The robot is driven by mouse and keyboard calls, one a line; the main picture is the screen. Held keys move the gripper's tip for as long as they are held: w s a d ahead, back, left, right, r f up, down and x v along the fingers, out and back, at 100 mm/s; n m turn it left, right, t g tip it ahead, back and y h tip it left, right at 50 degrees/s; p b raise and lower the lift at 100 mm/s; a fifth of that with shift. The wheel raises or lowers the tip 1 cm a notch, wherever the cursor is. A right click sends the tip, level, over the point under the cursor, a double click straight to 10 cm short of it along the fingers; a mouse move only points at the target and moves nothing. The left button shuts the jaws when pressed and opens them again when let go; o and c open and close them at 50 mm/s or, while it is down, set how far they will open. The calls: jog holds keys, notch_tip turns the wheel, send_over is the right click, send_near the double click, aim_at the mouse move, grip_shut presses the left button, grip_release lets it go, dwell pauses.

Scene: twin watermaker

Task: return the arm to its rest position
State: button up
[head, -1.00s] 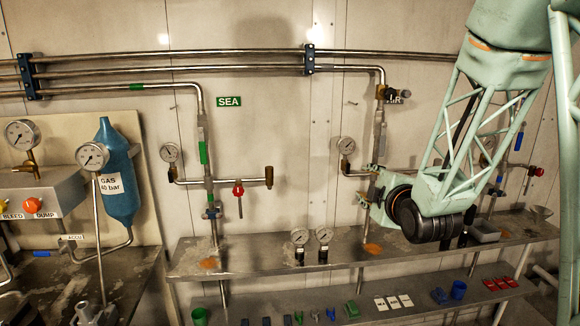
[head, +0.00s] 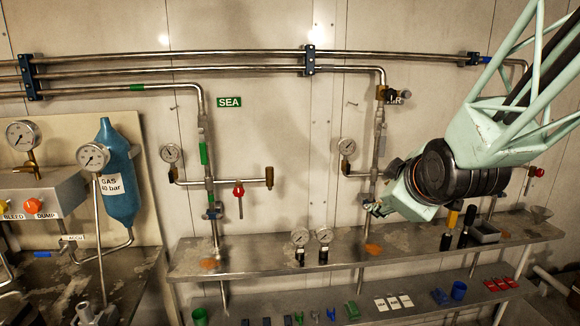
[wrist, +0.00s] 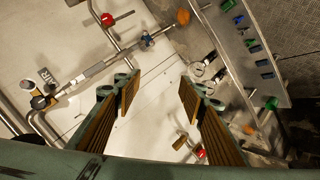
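My gripper (head: 375,209) is at the right of the head view, in front of the right vertical pipe and a little above the bench (head: 285,258). My pale green lattice arm comes in from the upper right of the head view and hides part of the pipework there.
A pipe with a red-handled valve (head: 239,189) stands left of my gripper. A gauge (head: 347,147) and the AIR pipe (head: 379,140) are close to it. Two loose gauges (head: 312,240) stand on the bench. The lower shelf (head: 330,305) holds small coloured parts.

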jog(key=s+a+m+g, duration=0.1)
jog(key=s+m+g, duration=0.2)
jog(key=s, duration=1.7)
jog(key=s+a+r+m+g, duration=0.1)
jog(key=s+m+g, duration=0.3)
jog(key=s, duration=1.7)
jog(key=m, duration=0.3)
jog(key=shift+a, duration=0.35)
